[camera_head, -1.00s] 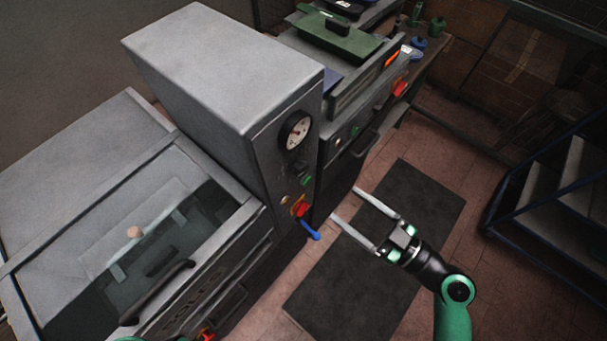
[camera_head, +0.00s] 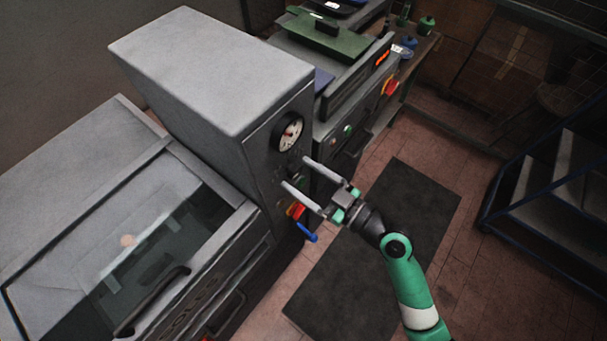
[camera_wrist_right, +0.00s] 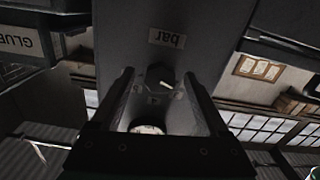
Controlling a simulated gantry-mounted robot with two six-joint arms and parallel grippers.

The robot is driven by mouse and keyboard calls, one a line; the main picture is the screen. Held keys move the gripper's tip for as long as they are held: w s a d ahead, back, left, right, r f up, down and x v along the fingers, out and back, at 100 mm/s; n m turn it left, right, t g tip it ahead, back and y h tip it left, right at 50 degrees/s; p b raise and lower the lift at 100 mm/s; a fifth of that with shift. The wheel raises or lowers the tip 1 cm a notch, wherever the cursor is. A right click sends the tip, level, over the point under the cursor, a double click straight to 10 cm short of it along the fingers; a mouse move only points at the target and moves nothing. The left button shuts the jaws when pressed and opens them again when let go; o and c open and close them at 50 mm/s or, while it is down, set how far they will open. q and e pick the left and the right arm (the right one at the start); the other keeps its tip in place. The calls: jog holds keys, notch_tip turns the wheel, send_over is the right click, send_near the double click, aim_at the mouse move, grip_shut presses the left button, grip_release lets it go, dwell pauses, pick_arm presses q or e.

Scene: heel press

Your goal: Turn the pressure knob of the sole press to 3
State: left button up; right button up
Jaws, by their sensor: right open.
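The sole press (camera_head: 205,75) is a tall grey cabinet with a round white dial gauge (camera_head: 289,132) on its front. The dark pressure knob (camera_wrist_right: 160,80) shows in the right wrist view, below an upside-down "bar" label (camera_wrist_right: 167,39). It has a white pointer mark; its scale numbers are too dim to read surely. My right gripper (camera_head: 296,172) is open and empty, its fingers pointing at the panel under the gauge. In the wrist view the knob appears between the two fingertips; I see no contact. In the head view the gripper partly hides the knob area. My left gripper is out of view.
Below the gripper are a red switch (camera_head: 297,210) and a blue lever (camera_head: 307,233). A glass-lidded machine (camera_head: 150,240) stands at left, another machine with a green top (camera_head: 330,35) behind. A dark floor mat (camera_head: 400,215) lies clear; a shelf rack (camera_head: 560,190) stands right.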

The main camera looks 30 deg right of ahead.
grip_shut()
jog(key=shift+m, duration=1.5)
jog(key=shift+a+m+p, duration=0.1)
jog(key=shift+m+p, duration=0.2)
jog(key=shift+m, duration=1.6)
grip_release()
